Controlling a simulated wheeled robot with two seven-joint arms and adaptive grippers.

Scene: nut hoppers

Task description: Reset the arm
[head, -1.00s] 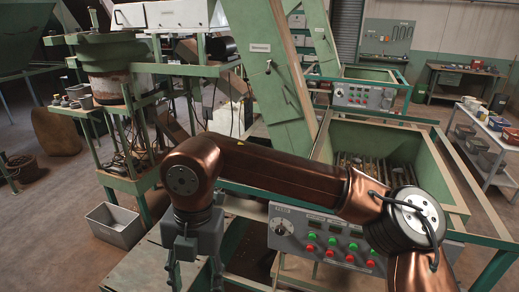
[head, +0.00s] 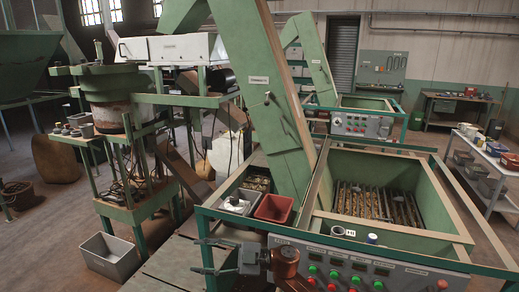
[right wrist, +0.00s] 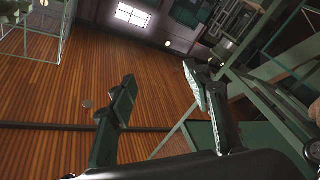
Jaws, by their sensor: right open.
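My right gripper (head: 198,256) shows low in the head view, left of the control panel, with its two fingers apart and pointing left. Nothing is between the fingers. The copper-coloured wrist of my right arm (head: 286,262) is in front of the panel's left end. In the right wrist view the open, empty fingers of my right gripper (right wrist: 158,73) are over a view of brown floor (right wrist: 60,90). My left gripper is in neither view.
A green hopper (head: 450,222) with a slatted bottom stands behind the control panel (head: 400,277). A red bin (head: 274,207) and a grey-white bin (head: 238,201) sit left of it. A grey crate (head: 109,257) is on the floor at left. Green frame rails lie close to the gripper.

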